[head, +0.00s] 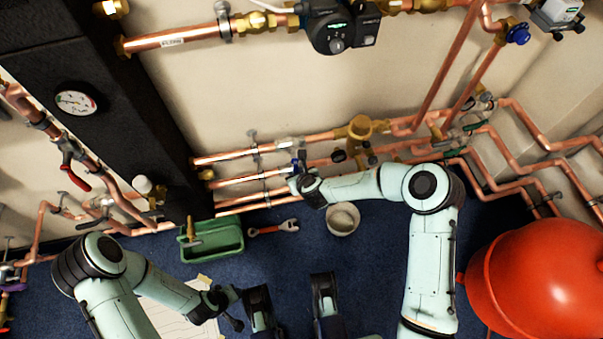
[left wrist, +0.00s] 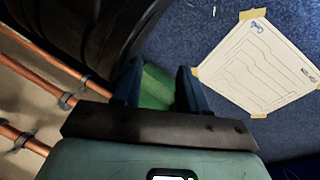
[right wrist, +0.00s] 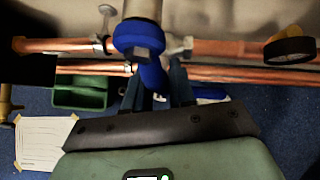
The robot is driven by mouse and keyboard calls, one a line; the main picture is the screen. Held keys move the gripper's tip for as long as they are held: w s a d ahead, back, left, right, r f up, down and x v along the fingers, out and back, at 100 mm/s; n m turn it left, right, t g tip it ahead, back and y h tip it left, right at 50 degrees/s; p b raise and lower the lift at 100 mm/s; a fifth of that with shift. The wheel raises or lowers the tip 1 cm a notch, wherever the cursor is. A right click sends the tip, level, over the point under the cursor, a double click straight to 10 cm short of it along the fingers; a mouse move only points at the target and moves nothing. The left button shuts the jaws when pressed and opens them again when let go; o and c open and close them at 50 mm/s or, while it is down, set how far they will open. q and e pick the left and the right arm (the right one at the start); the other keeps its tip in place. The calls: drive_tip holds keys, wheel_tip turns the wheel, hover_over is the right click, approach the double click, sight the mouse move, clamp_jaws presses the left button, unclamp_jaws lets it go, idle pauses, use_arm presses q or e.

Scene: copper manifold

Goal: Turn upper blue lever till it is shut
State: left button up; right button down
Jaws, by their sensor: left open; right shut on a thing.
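The upper blue lever (right wrist: 148,62) is on a valve in the copper pipe run. In the right wrist view its handle reaches down between my right gripper's fingers (right wrist: 156,78), which are shut on it. In the head view my right gripper (head: 297,182) is at the pipes and mostly covers the lever; only a bit of blue (head: 295,164) shows. Another blue part (right wrist: 211,92) shows low, right of the fingers. My left gripper (left wrist: 160,72) is open and empty above the floor, away from the pipes.
A green tray (head: 232,247), a wrench (head: 274,228) and a white bucket (head: 343,219) are on the blue floor below the pipes. A black column (head: 110,120) stands left. A red tank (head: 540,280) is at right. A taped drawing (left wrist: 262,60) lies by my left arm.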

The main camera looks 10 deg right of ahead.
drive_tip(key=shift+a+m+y, duration=0.3)
drive_tip(key=shift+a+y, duration=0.15)
drive_tip(key=shift+y, duration=0.05)
use_arm(q)
drive_tip(key=shift+s+a+f+g+b, duration=0.1)
drive_tip(key=shift+s+f+g+b, duration=0.2)
drive_tip(key=shift+s+f, duration=0.45)
use_arm(e)
drive_tip(key=shift+a+r, duration=0.1)
drive_tip(key=shift+a, duration=0.05)
drive_tip(key=c, duration=1.1)
unclamp_jaws()
drive_tip(key=shift+o, duration=0.2)
